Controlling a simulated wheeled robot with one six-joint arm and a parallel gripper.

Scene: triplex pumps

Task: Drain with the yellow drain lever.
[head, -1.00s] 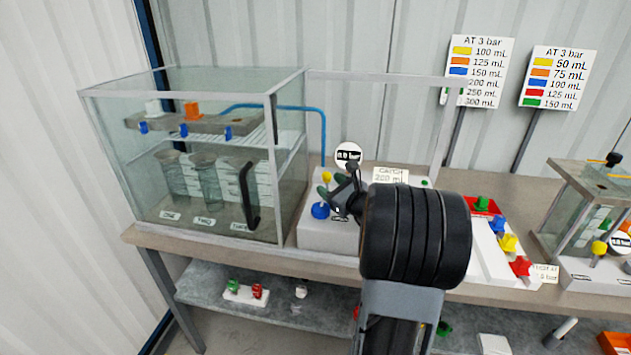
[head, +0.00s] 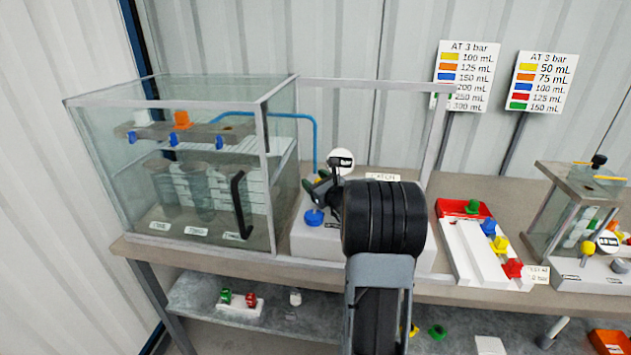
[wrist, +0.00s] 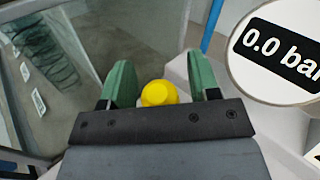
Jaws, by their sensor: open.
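A yellow ball-shaped knob (wrist: 158,92), which looks like the top of the yellow drain lever, shows in the wrist view. My gripper (wrist: 162,80) is open, with one green finger on each side of the knob and small gaps visible beside it. I cannot tell how deep the knob sits between the fingers. In the head view my gripper (head: 314,186) is over the white pump base (head: 318,242) beside the glass tank, and the yellow knob is hidden there. A blue knob (head: 314,217) shows just below my gripper.
A round gauge (wrist: 278,52) reading 0.0 bar stands close to the right of my gripper. The glass tank (head: 160,95) with a black door handle (head: 239,204) is to its left. A rack with coloured knobs (head: 475,245) and a second pump station (head: 590,272) stand farther right.

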